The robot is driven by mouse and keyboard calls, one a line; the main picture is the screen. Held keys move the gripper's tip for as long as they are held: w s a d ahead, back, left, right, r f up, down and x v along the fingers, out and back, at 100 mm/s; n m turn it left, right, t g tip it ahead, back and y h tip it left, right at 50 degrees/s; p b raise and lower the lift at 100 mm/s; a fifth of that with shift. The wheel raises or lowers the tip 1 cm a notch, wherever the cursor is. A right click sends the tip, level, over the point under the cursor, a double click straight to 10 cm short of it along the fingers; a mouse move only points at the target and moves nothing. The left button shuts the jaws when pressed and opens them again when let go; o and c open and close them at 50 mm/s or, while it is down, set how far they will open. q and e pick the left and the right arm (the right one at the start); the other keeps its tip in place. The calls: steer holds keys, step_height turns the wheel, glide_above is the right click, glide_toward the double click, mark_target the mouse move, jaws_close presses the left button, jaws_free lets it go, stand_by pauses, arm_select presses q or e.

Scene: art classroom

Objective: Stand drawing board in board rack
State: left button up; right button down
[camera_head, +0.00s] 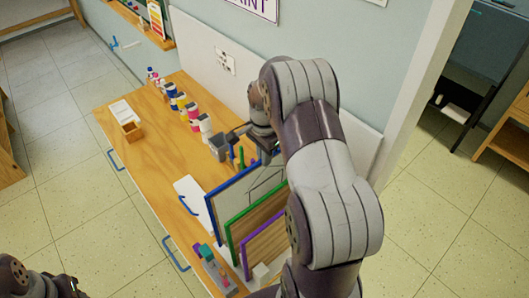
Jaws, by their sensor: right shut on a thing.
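A blue-edged drawing board (228,207) with a pale face stands upright on the wooden counter. My right gripper (268,156) is shut on its upper edge near the far corner; my arm hides part of the grip. A green-edged board (237,244) and a purple-edged board (246,262) stand upright beside it, nearer the camera, roughly parallel to it. The board rack is mostly hidden by the boards and my right arm, so I cannot tell whether the blue-edged board is seated in it. My left arm shows at the lower left corner, but its gripper is out of view.
The wooden counter (150,150) holds several paint bottles (192,112) along the wall, a small wooden box (132,130) and a white sheet (187,190). A grey and pink item (210,262) lies near the front end. Floor to the left is clear.

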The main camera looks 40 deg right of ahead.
mark_target(264, 169)
steer(key=shift+f+b, duration=1.55)
steer(key=shift+f, duration=1.3)
steer(key=c, duration=0.8)
jaws_free()
steer(key=shift+r, duration=0.1)
steer(key=shift+r+p, duration=3.1)
steer(key=shift+r, duration=0.6)
steer(key=shift+f, duration=0.1)
